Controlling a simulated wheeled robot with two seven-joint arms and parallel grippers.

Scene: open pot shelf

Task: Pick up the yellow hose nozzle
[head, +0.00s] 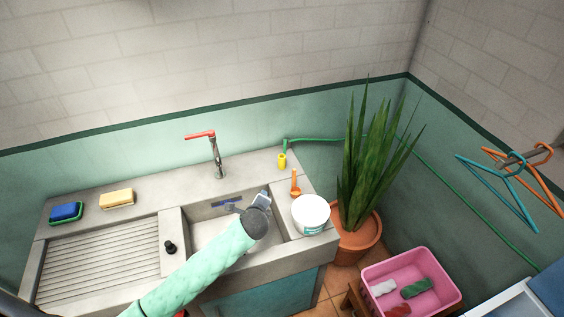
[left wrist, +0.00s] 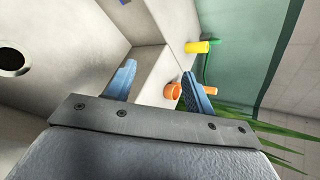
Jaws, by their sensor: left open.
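The yellow hose nozzle (head: 282,160) stands on the back right ledge of the sink counter, at the end of a green hose (head: 325,139). In the left wrist view the nozzle (left wrist: 197,47) is beyond my fingertips, near the right finger, and clear of it. My left gripper (head: 246,203) is over the right part of the sink basin, to the left and front of the nozzle. In the left wrist view my left gripper (left wrist: 158,82) has its two blue fingers wide apart with nothing held between them. My right gripper is in neither view.
An orange scoop (head: 295,183) and a white tub (head: 311,214) stand right of the basin, close to the nozzle. A red-handled tap (head: 217,155) rises behind the basin. A potted plant (head: 362,225) stands beyond the counter's right end. A yellow sponge (head: 117,198) lies further left.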

